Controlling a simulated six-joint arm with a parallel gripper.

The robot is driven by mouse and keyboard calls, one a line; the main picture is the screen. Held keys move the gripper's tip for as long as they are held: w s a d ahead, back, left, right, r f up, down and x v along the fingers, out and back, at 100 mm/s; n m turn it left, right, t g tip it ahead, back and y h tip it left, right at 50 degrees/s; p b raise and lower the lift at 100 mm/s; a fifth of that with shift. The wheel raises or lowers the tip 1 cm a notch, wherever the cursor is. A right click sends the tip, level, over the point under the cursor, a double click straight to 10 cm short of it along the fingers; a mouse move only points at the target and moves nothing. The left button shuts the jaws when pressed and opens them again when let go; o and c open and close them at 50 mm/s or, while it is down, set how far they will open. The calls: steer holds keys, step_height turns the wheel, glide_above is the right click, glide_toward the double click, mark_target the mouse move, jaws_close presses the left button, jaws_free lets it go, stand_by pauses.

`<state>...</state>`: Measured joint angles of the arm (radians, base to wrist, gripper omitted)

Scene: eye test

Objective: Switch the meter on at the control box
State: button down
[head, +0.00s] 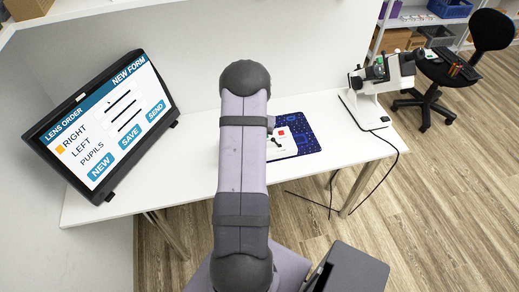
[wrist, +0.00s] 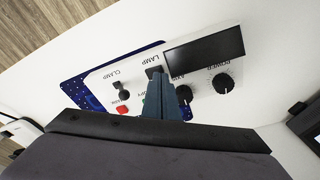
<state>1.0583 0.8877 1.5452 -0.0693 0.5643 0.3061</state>
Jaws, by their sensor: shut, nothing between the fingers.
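The white control box (wrist: 203,84) lies on the table, its printed labels upside down in the wrist view. It has a dark blank display (wrist: 205,47), a black knob (wrist: 222,83) by the POWER label, another black knob (wrist: 184,94), a small black switch by the LAMP label, a black lever (wrist: 124,95) and a red button (wrist: 121,110). In the head view my arm hides much of the box (head: 287,149). My gripper (wrist: 156,78) is shut and empty over the box's middle, its tips near the LAMP switch; contact cannot be told. A white optical instrument (head: 372,112) stands at the table's right.
A blue patterned mat (head: 306,137) lies under part of the box. A tilted screen (head: 105,125) with a lens order form stands at the left. A cable hangs off the table's right edge. A black chair (head: 430,100) and shelves are beyond. The white table (head: 190,180) left of my arm is clear.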

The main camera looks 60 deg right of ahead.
steer(key=shift+f+b, duration=0.5)
steer(key=shift+f, duration=0.2)
stand_by(0.7)
steer(key=shift+r, duration=0.15)
step_height(320, 180, up, 7)
steer(key=p, duration=0.4)
steer(key=shift+p, duration=0.4)
stand_by(0.5)
